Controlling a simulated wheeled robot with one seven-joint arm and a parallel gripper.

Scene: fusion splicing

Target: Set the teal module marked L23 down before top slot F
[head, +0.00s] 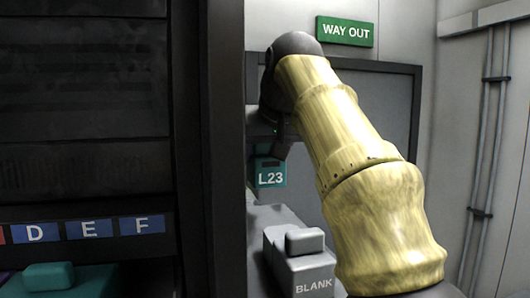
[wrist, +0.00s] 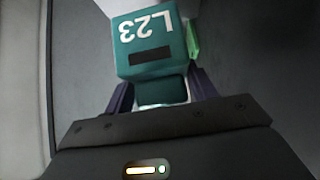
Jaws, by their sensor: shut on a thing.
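The teal module marked L23 (head: 270,174) hangs below my gripper in the head view, right of the dark rack post. In the wrist view the L23 module (wrist: 150,45) sits between the two dark fingers of my gripper (wrist: 160,92), its label upside down. My gripper is shut on it. The slot labels D, E and F show at the lower left of the head view, with the F label (head: 150,224) nearest the post. The slot opening at F is not clearly visible.
A grey block marked BLANK (head: 302,262) stands below and right of the module. The rack's dark post (head: 220,150) lies between the labels and the module. A teal piece (head: 50,276) lies below label D. A green WAY OUT sign (head: 345,31) hangs behind.

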